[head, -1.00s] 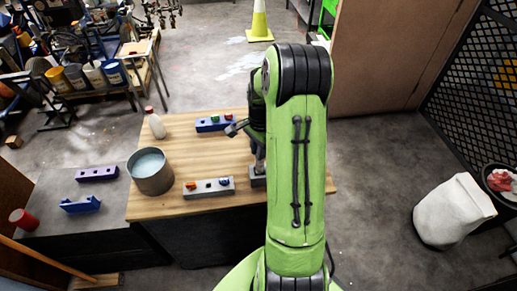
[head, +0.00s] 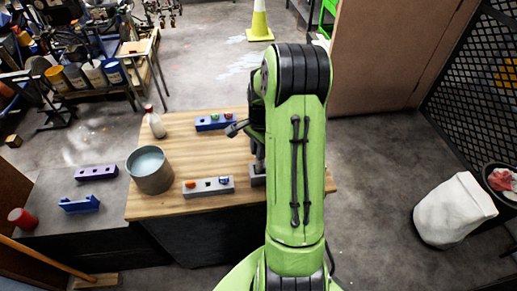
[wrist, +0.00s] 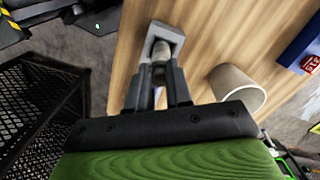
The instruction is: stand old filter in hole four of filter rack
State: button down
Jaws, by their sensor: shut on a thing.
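My gripper (wrist: 159,80) is shut on a small grey cylinder (wrist: 162,54), which looks like the old filter. The cylinder's far end is at a small grey block (wrist: 166,31) on the wooden table; I cannot tell whether it sits in the block or just above it. In the head view the block (head: 257,180) shows beside my arm, which hides most of the gripper. A grey rack (head: 222,187) with dark holes and an orange and a blue piece lies left of it. A blue rack (head: 203,124) with a green and a red piece lies farther back.
A grey pot (head: 150,180) and a white bottle (head: 155,124) stand on the table's left. A purple rack (head: 97,173), a blue holder (head: 80,205) and a red cylinder (head: 20,218) are on the dark surface further left. A pale cup (wrist: 237,88) is close to the gripper.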

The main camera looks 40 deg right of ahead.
jog(key=shift+f+b, duration=0.9)
jog(key=shift+f, duration=0.3)
jog(key=shift+f, duration=0.35)
jog(key=shift+f+b, duration=0.2)
jog(key=shift+b, duration=0.2)
jog(key=c, duration=0.6)
grip_release()
jog(key=shift+r, duration=0.1)
jog(key=r+p, duration=0.5)
jog(key=r, duration=0.2)
jog(key=shift+d+p, duration=0.25)
jog(key=shift+p, duration=0.15)
